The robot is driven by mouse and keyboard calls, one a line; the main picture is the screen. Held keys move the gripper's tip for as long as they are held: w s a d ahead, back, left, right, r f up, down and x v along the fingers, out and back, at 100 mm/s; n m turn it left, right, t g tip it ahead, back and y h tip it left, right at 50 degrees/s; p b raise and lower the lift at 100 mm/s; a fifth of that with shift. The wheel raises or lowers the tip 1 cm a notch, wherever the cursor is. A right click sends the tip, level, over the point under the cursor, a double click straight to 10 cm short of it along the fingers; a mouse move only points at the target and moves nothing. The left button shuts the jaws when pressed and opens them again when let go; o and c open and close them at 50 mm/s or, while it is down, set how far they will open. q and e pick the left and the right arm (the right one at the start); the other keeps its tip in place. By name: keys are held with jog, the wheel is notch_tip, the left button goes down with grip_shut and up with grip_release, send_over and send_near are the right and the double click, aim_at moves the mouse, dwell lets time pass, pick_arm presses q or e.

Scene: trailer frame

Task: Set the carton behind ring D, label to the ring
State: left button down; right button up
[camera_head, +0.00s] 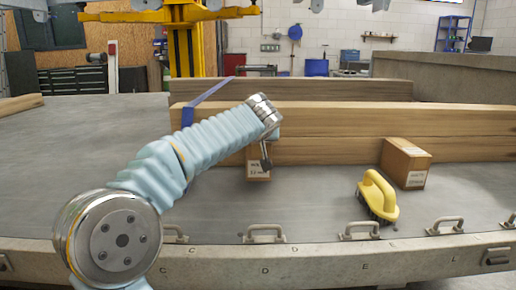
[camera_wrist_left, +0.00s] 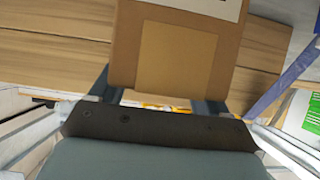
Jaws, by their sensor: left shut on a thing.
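My left gripper (camera_head: 265,160) is shut on a small brown carton (camera_head: 258,173), which hangs or stands in front of the timber beams. A white label faces the front edge of the bed. In the left wrist view the carton (camera_wrist_left: 175,50) sits between the two fingers, with a white label strip at the top of the picture. Ring D (camera_head: 264,236) is on the front rim, nearly straight in front of the carton, with bare bed between them. I cannot tell whether the carton's bottom touches the bed. My right gripper is not in view.
A larger carton (camera_head: 406,165) and a yellow-handled brush (camera_head: 378,196) stand to the right. Timber beams (camera_head: 350,120) lie behind, with a blue strap (camera_head: 205,95) at their left end. Ring C (camera_head: 175,236) and ring E (camera_head: 360,231) flank ring D.

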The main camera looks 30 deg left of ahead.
pick_arm(q)
jog(key=shift+f+b, duration=0.35)
jog(key=shift+f, duration=1.15)
jog(key=shift+f, duration=0.15)
grip_release()
jog(key=shift+r, duration=0.25)
jog(key=v, duration=1.1)
jog(key=shift+s+d+b, duration=0.25)
jog(key=shift+s+b, duration=0.05)
jog(key=shift+s, duration=0.1)
